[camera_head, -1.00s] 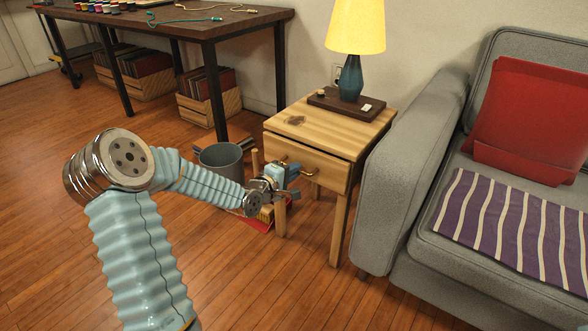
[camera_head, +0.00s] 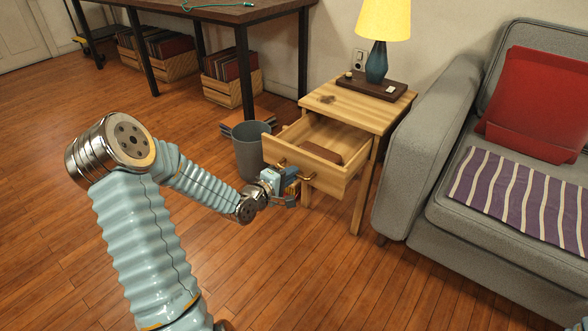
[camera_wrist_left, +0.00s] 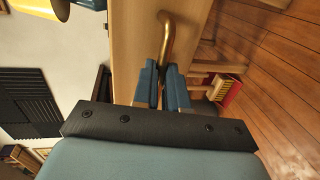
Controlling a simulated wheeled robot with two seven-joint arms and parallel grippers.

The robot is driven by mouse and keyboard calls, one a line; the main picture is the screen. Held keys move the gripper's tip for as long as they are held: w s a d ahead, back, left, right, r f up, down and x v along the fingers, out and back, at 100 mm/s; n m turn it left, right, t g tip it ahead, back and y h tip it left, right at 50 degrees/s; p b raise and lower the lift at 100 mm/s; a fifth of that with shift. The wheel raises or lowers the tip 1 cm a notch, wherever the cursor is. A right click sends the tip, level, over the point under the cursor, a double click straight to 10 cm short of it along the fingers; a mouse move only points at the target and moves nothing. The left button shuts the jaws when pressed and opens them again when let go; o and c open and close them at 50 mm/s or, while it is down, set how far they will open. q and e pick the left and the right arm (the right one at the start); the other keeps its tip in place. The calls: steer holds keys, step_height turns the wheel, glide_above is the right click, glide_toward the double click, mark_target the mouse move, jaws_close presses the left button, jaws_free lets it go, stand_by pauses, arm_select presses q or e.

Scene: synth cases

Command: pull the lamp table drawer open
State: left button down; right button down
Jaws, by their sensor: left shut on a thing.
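The wooden lamp table (camera_head: 356,107) stands against the wall beside the sofa. Its drawer (camera_head: 328,176) is pulled well out, and a brown item (camera_head: 320,152) lies inside. My left gripper (camera_head: 284,174) is at the drawer front, shut on the brass handle (camera_head: 306,176). In the left wrist view the blue fingertips (camera_wrist_left: 162,78) close around one end of the curved handle (camera_wrist_left: 178,22). The fingers hide part of the handle.
A blue lamp (camera_head: 376,62) with a yellow shade stands on a dark tray on the tabletop. A grey bin (camera_head: 254,156) is left of the drawer. The grey sofa (camera_head: 424,140) is close on the right. The floor (camera_head: 330,285) in front is clear.

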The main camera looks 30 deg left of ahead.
arm_select(q)
steer(key=shift+s, duration=0.25)
steer(key=c, duration=1.2)
jaws_free()
steer(key=shift+o, duration=0.2)
steer(key=p+v, duration=0.5)
steer(key=v, duration=0.8)
steer(key=shift+s, duration=0.35)
steer(key=shift+a, duration=0.15)
